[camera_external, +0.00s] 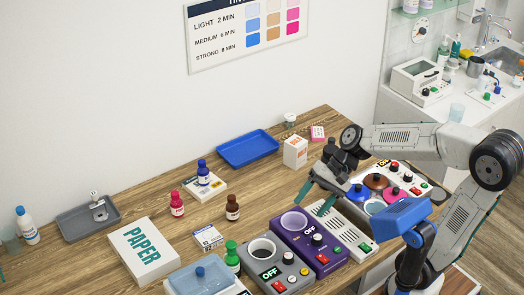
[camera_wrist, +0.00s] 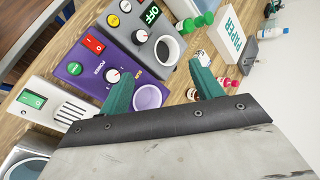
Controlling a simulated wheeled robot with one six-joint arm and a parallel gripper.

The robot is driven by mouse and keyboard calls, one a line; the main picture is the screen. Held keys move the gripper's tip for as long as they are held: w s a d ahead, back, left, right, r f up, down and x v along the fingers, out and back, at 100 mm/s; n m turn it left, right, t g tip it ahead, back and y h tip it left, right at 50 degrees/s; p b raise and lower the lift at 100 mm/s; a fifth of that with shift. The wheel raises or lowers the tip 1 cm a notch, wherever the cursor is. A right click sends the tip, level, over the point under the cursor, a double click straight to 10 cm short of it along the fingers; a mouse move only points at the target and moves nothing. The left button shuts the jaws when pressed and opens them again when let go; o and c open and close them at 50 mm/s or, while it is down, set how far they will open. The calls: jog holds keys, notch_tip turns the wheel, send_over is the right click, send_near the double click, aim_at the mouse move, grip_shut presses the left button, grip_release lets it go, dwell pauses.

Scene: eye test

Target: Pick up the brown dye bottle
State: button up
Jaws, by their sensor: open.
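The brown dye bottle (camera_external: 233,208) stands upright on the wooden table, with a dark cap and a white label. My gripper (camera_external: 312,201) is open and empty, above the machines to the right of the bottle and apart from it. In the wrist view my two green fingers (camera_wrist: 160,80) are spread wide. A small brownish bottle (camera_wrist: 192,94) shows there beside the right finger, partly hidden by it; it appears to be the brown dye bottle.
A red bottle (camera_external: 177,205) stands left of the brown one, a blue bottle (camera_external: 203,174) behind, and a green bottle (camera_external: 232,258) in front. A purple machine (camera_external: 318,239) and a grey machine (camera_external: 283,269) stand nearer my arm. A blue tray (camera_external: 247,149) lies behind.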

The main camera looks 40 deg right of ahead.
aim_at(237, 204)
jog(key=w+a+f+m+t+y, duration=0.2)
jog(key=w+a+m, duration=0.25)
jog(key=w, duration=0.35)
jog(key=w+a+f+m+t+y, duration=0.2)
jog(key=w+a+m, duration=0.2)
jog(key=w+m, duration=0.3)
jog(key=w+f+m+t, duration=0.1)
jog(key=w+f+m, duration=0.1)
jog(key=w, duration=0.1)
jog(key=w+f+m+t+h, duration=0.1)
jog(key=w+f+m, duration=0.2)
jog(key=w, duration=0.1)
jog(key=w+a+f+m+t, duration=0.1)
jog(key=w+f+m, duration=0.2)
jog(key=shift+w+h, duration=0.3)
jog(key=shift+w, duration=0.1)
notch_tip(237, 204, down, 4)
jog(key=shift+f, duration=0.15)
notch_tip(237, 204, down, 3)
jog(key=shift+r, duration=0.1)
jog(key=shift+x, duration=1.2)
jog(key=shift+w+a, duration=0.15)
jog(key=shift+w, duration=0.1)
jog(key=shift+c, duration=0.4)
